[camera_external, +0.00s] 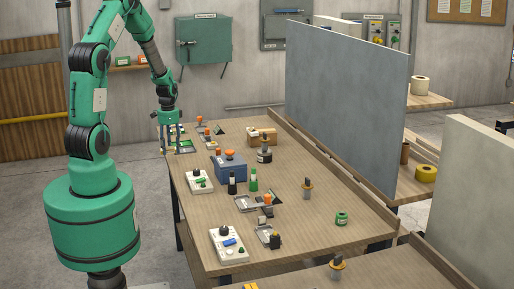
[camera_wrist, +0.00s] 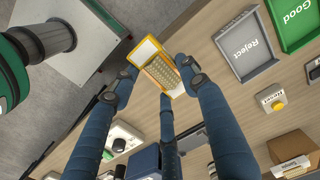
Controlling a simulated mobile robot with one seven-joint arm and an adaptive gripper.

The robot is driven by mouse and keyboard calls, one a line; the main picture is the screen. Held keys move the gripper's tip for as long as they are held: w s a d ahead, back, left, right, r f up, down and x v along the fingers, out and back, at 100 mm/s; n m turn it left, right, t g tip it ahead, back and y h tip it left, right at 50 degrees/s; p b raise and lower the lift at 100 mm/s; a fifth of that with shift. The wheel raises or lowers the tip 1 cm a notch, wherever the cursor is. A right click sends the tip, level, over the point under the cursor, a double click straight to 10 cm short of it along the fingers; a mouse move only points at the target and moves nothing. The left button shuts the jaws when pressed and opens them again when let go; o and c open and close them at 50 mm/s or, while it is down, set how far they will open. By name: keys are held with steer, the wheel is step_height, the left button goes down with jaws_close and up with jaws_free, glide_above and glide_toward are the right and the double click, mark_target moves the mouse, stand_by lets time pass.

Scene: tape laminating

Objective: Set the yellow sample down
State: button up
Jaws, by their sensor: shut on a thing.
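The yellow sample (camera_wrist: 161,72) is a flat yellow-framed piece with a beige grid and a white end. It sits between the blue fingers of my gripper (camera_wrist: 164,82) in the wrist view, held at its sides. Behind it in that view are the table's edge and the grey floor. In the external view my gripper (camera_external: 171,140) hangs at the far left edge of the table, fingers pointing down; the sample is too small to make out there. A grey tray marked Reject (camera_wrist: 269,66) and a green tray marked Good (camera_wrist: 286,44) lie on the table to the right.
A button box with a yellow button (camera_wrist: 273,101) and a brown box (camera_wrist: 293,148) are on the wooden table (camera_external: 300,232). A blue box (camera_external: 230,167), bottles and several small devices occupy its middle. A grey partition (camera_external: 345,100) stands along the right side.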

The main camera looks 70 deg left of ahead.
steer(key=a+b, duration=0.2)
steer(key=a, duration=1.4)
steer(key=shift+w+a+b, duration=0.15)
steer(key=shift+a+b, duration=0.2)
steer(key=w+a, duration=0.2)
steer(key=a, duration=0.2)
steer(key=w+a+f+b, duration=0.1)
steer(key=w+a, duration=0.2)
steer(key=a, duration=0.2)
steer(key=w+a+b, duration=0.1)
steer(key=w+a, duration=0.2)
steer(key=a, duration=0.1)
steer(key=shift+w+a+f, duration=0.15)
steer(key=shift+w+a, duration=0.05)
steer(key=shift+a, duration=0.1)
steer(key=shift+f, duration=0.1)
steer(key=shift+f+b, duration=0.7)
steer(key=shift+f, duration=1)
steer(key=shift+f, duration=0.15)
steer(key=o, duration=1.2)
steer(key=shift+c, duration=0.2)
